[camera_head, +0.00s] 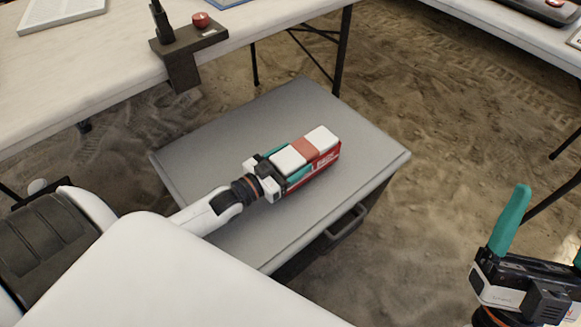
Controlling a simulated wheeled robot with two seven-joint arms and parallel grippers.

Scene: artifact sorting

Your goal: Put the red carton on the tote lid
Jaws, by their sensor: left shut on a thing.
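The red carton (326,160), red on its side with a white top crossed by a reddish band, is over the middle of the grey tote lid (225,140). My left gripper (289,166) is shut on the carton's near-left end, with its teal fingers along the carton's sides. The carton lies flat, on or just above the lid; I cannot tell whether it touches. My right gripper (546,228) is at the lower right, empty, its teal fingers spread apart; one is cut off by the picture edge.
A white table (100,70) at the upper left holds a dark stand (188,42) with a small red object (200,19). Another table (500,32) is at the upper right. A dark handle (347,222) sticks out below the lid. The lid around the carton is bare.

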